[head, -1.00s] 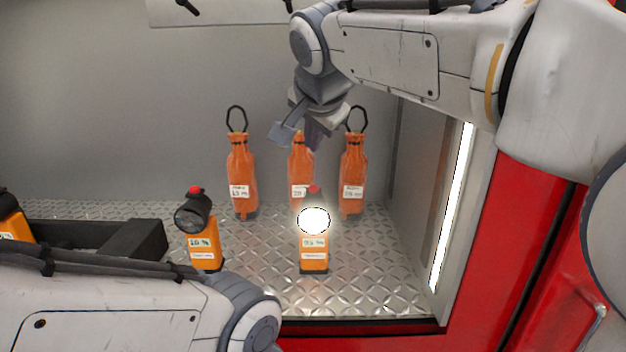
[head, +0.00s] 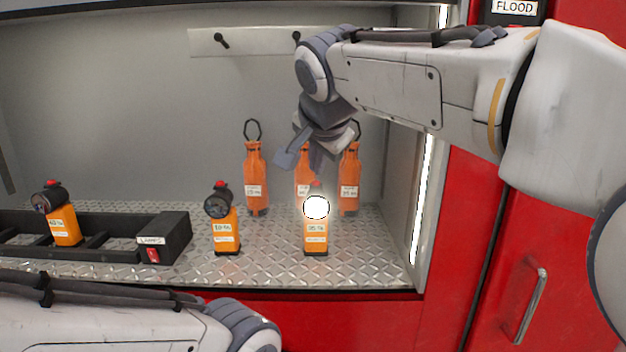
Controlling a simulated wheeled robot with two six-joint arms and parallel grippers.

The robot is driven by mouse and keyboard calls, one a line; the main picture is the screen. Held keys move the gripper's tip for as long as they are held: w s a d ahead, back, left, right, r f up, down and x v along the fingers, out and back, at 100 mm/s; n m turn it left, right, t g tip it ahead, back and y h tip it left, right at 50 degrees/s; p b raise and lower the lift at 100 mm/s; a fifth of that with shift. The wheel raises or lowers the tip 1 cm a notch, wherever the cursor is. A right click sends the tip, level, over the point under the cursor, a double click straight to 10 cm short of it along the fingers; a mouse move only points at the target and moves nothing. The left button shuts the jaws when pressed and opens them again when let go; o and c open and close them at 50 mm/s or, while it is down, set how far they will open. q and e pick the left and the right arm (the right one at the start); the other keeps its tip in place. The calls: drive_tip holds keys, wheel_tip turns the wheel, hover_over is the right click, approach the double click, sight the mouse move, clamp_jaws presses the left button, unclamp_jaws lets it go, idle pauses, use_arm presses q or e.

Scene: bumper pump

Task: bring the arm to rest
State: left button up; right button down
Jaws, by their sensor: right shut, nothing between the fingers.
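My right arm reaches in from the right, and my right gripper (head: 303,160) hangs shut and empty in front of the back orange bottles. It covers the top of the middle bottle (head: 304,195) and part of the right bottle (head: 349,190). The left bottle (head: 256,185) with its black loop stands clear. A lit orange lamp (head: 316,238) stands upright on the metal floor below the gripper, apart from it in the picture. My left arm crosses the lower left corner; its gripper is out of the picture.
An unlit orange lamp (head: 226,238) stands left of the lit one. A black rack labelled LAMPS (head: 172,240) at left holds another lamp (head: 65,226). A rail with pegs (head: 255,41) is on the back wall. The right wall has a light strip (head: 423,200); red panels lie beyond.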

drive_tip(key=s+f+n+g+b, duration=0.2)
drive_tip(key=s+f+n, duration=0.2)
drive_tip(key=s+f, duration=0.45)
drive_tip(key=s+f+n+g+b, duration=0.25)
drive_tip(key=s+f+n, duration=0.2)
drive_tip(key=f, duration=0.75)
use_arm(q)
wheel_tip(320, 180, down, 8)
drive_tip(key=b, duration=0.3)
drive_tip(key=shift+s+d, duration=0.2)
use_arm(e)
drive_tip(key=s+d+f+n+g, duration=0.2)
drive_tip(key=s+f+n, duration=0.1)
drive_tip(key=s+f, duration=0.5)
drive_tip(key=s+d+f+n+g, duration=0.2)
drive_tip(key=s+f+n, duration=0.1)
drive_tip(key=s+f, duration=0.5)
drive_tip(key=shift+s+d+f+n+g, duration=0.25)
drive_tip(key=shift+s+n+g, duration=0.1)
drive_tip(key=shift+s, duration=0.8)
